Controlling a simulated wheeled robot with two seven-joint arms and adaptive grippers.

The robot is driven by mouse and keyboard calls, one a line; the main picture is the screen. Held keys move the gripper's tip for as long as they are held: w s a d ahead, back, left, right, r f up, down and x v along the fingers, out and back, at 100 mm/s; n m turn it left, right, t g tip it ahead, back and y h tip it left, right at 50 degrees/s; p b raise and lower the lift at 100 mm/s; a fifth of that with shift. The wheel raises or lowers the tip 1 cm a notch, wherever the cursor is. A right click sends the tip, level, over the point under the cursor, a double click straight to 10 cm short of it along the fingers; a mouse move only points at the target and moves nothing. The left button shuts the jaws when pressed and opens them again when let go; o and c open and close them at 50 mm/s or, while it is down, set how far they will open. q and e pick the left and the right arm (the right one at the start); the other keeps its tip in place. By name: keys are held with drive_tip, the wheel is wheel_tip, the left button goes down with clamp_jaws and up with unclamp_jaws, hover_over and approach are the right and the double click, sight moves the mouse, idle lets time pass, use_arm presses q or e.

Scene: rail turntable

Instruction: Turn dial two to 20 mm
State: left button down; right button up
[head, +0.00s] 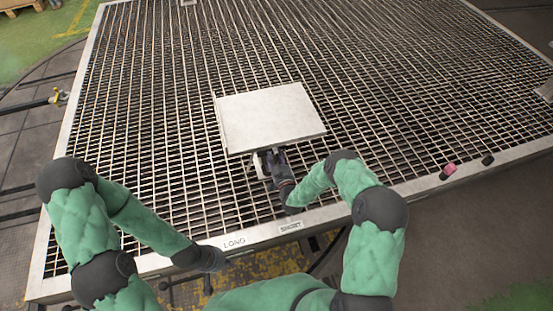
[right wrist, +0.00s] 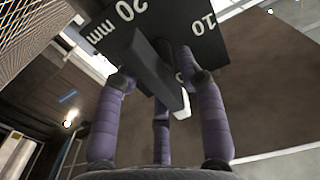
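A dark dial plate (right wrist: 208,44) fills the top of the right wrist view, with "20 mm" at its upper left and "10" at its right. A dark bar-shaped knob (right wrist: 160,75) stands out from it. The fingers of my right gripper (right wrist: 160,75) straddle the knob, one on each side and a third below; they look apart from it, though contact is unclear. In the head view my right gripper (head: 270,162) reaches under the front edge of a pale box (head: 270,112), which hides the dial. My left gripper (head: 210,259) is at the table's front edge, fingers indistinct.
The box stands on a wide metal grating (head: 140,120) with a pale frame. Labels "LONG" (head: 235,242) and "SHORT" (head: 291,227) sit on the front rim. A red knob (head: 448,171) and a black knob (head: 488,160) are at the right rim. The grating left of the box is clear.

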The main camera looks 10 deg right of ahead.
clamp_jaws()
drive_tip(key=shift+a, duration=0.1)
drive_tip(key=n, duration=0.4)
drive_tip(key=shift+n, duration=0.3)
drive_tip(key=n, duration=0.4)
drive_tip(key=shift+n, duration=0.3)
drive_tip(key=n, duration=0.5)
drive_tip(key=shift+s, duration=0.1)
drive_tip(key=n, duration=0.5)
drive_tip(key=shift+f+n, duration=0.15)
drive_tip(key=shift+n, duration=0.25)
drive_tip(key=shift+s, duration=0.1)
